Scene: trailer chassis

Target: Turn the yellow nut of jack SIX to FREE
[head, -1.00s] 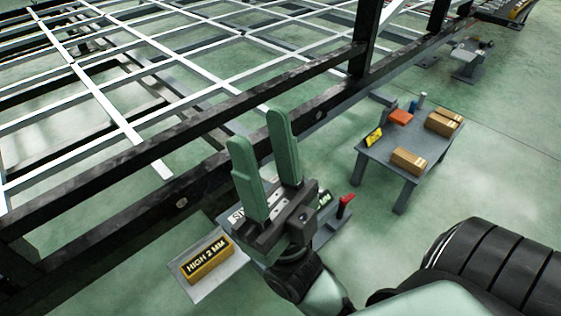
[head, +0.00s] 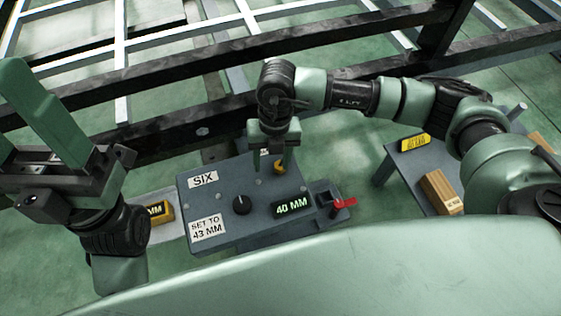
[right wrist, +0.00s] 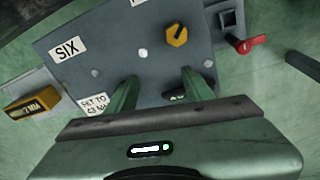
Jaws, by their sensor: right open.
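The jack SIX box (head: 215,235) has a grey top with a SIX label (head: 203,180). Its yellow nut (head: 279,167) is near the far edge, partly behind my right gripper (head: 273,163). That gripper points down over the box, open and empty. In the right wrist view the nut (right wrist: 177,36) stands ahead of the fingertips, nearer the right finger and not between them; it bears a dark mark. A label (right wrist: 138,2) beyond it is cut off, so its words cannot be read. My left gripper (head: 20,105) is at the left, open and empty, fingers up.
The dark chassis rail (head: 190,132) runs just behind. A side table with a carton (head: 440,190) stands right.

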